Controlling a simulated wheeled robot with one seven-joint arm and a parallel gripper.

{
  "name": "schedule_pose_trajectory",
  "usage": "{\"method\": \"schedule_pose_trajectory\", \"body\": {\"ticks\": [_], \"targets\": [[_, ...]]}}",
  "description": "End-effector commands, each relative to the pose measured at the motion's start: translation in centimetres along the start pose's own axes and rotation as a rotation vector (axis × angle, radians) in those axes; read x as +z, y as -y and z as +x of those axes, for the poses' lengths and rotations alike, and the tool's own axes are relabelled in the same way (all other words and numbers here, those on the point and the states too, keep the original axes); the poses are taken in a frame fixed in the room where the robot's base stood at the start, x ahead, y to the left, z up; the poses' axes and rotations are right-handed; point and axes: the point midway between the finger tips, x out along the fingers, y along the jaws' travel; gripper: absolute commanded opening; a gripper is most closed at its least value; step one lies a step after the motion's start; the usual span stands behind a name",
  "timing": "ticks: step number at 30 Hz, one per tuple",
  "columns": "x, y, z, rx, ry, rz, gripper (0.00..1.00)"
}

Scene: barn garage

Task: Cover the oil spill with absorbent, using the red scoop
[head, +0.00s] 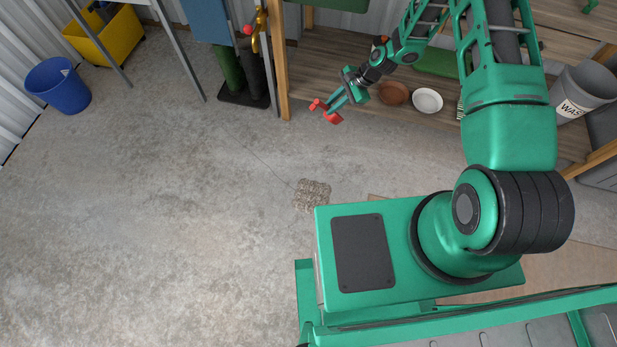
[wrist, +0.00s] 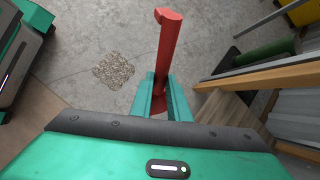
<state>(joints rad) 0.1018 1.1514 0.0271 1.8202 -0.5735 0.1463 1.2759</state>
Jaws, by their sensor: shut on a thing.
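The red scoop (head: 332,118) is in my gripper (head: 342,97), which is shut on it near the wooden shelf in the head view. In the wrist view the scoop (wrist: 168,45) sticks out between the two green fingers of my gripper (wrist: 161,92), with a little more red showing between them. The inside of the scoop is not clear to see. A patch of tan, grainy absorbent (head: 313,195) lies on the concrete floor beside my base; it also shows in the wrist view (wrist: 114,70). No dark oil shows around it.
A wooden shelf (head: 330,55) behind my gripper holds a brown bowl (head: 393,93) and a white bowl (head: 428,100). A grey waste bin (head: 585,88) stands at right. A blue bucket (head: 58,86) and yellow bucket (head: 108,40) stand at left. The floor at left is clear.

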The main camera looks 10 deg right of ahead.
Motion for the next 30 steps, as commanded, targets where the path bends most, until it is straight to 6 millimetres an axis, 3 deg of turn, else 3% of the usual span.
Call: {"method": "schedule_pose_trajectory", "body": {"ticks": [1, 6, 12, 15, 21, 30], "targets": [[0.1, -1.0, 2.6, 0.046, 0.006, -0.074, 0.0], [0.1, -4.9, 10.4, 0.192, 0.021, -0.355, 0.0], [-0.2, -10.6, 18.4, 0.337, 0.047, -0.684, 0.0], [-0.4, -13.3, 21.5, 0.392, 0.061, -0.822, 0.0], [-0.8, -17.1, 25.0, 0.454, 0.083, -0.999, 0.0], [-0.8, -18.5, 25.8, 0.441, 0.06, -1.069, 0.0]]}}
